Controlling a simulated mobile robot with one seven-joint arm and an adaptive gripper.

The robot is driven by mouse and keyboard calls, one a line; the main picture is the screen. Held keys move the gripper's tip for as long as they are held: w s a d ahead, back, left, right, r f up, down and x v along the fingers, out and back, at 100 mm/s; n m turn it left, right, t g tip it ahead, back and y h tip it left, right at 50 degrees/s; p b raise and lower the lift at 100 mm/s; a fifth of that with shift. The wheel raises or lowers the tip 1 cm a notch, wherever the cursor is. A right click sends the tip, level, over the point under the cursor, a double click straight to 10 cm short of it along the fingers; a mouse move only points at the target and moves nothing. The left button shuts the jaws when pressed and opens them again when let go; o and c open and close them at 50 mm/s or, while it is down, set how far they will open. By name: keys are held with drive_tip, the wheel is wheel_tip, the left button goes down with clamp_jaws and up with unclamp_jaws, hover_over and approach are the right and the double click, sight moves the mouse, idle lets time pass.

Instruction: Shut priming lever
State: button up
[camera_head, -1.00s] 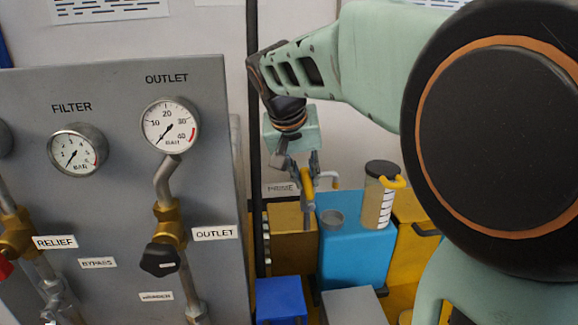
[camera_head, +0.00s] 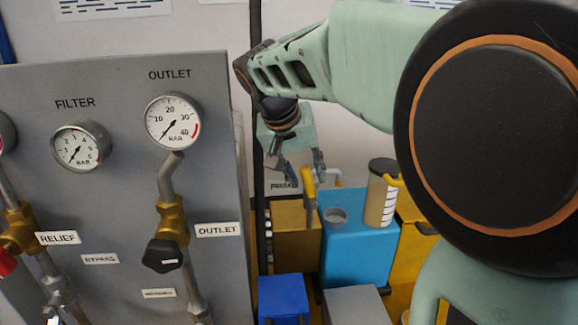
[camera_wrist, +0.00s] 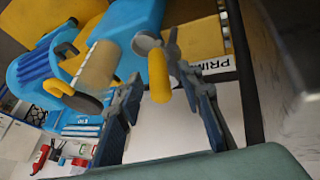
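In the wrist view the yellow grip (camera_wrist: 159,76) shows in the gap between my fingertips. My gripper (camera_head: 304,168) is open at the lever, its fingers apart, one to either side of the grip in the picture. In the wrist view my gripper (camera_wrist: 163,80) shows clear space between both fingers and the grip. I cannot tell how deep the grip sits between them. The lever's lower end is partly hidden.
A blue tank (camera_head: 352,258) carries a clear canister with a black lid (camera_head: 383,168). A grey gauge panel (camera_head: 110,180) with valves stands at the left. A black vertical pipe (camera_head: 257,120) runs behind my wrist. A blue box (camera_head: 283,295) sits low in front.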

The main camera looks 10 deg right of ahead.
drive_tip(key=v, duration=0.7)
drive_tip(key=shift+s+r, duration=0.1)
drive_tip(key=shift+r, duration=0.05)
drive_tip(key=shift+c, duration=0.4)
